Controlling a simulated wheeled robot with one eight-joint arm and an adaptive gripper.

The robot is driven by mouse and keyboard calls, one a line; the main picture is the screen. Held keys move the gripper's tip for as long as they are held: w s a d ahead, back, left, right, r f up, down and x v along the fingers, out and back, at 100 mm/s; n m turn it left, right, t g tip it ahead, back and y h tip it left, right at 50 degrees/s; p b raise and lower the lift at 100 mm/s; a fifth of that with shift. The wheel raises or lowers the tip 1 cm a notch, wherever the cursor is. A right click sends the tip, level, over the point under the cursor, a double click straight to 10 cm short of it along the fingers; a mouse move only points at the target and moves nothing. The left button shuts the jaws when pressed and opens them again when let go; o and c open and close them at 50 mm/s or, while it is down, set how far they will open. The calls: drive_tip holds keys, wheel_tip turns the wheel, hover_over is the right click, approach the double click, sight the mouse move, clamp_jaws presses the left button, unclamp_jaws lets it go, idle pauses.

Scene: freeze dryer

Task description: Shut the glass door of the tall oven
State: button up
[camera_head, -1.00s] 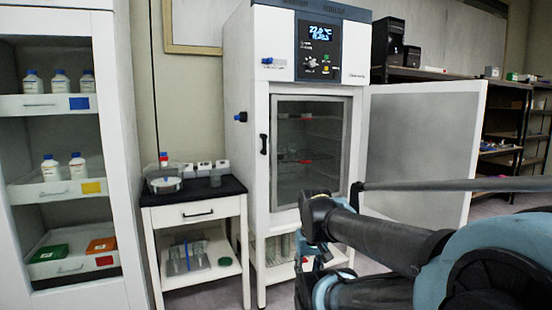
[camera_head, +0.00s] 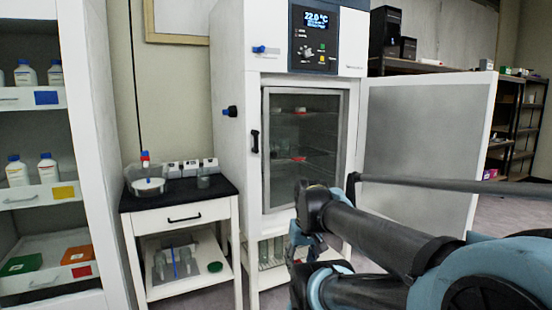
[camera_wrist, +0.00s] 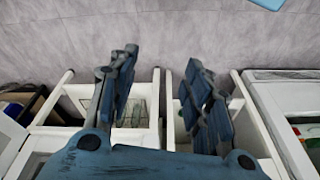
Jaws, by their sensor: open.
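The tall white oven (camera_head: 223,80) stands at the centre of the head view, with a lit display at its top. Its wide door (camera_head: 415,140), a grey panel in a white frame, stands swung open to the right. The front opening shows a grey frame with dark shelves inside, and a black handle (camera_head: 254,141) on the left side. My gripper (camera_head: 308,245) is low in front of the oven, partly hidden by my arm. In the wrist view my gripper (camera_wrist: 160,70) has its two blue fingers spread, with nothing between them, pointing over the floor and white furniture.
A small white side table (camera_head: 178,212) with a black top holding glassware stands left of the oven. A white cabinet (camera_head: 90,160) with bottles is at far left. Dark shelving (camera_head: 520,120) stands behind right.

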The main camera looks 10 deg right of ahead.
drive_tip(key=w+a+r+n+t+y, duration=0.2)
drive_tip(key=w+a+r+y, duration=0.25)
drive_tip(key=w, duration=0.55)
drive_tip(key=n+t+y, duration=0.3)
drive_tip(key=t, duration=0.9)
approach(275, 155)
drive_tip(key=x, duration=0.9)
drive_tip(key=shift+w, duration=0.1)
clamp_jaws()
drive_tip(key=shift+m, duration=0.3)
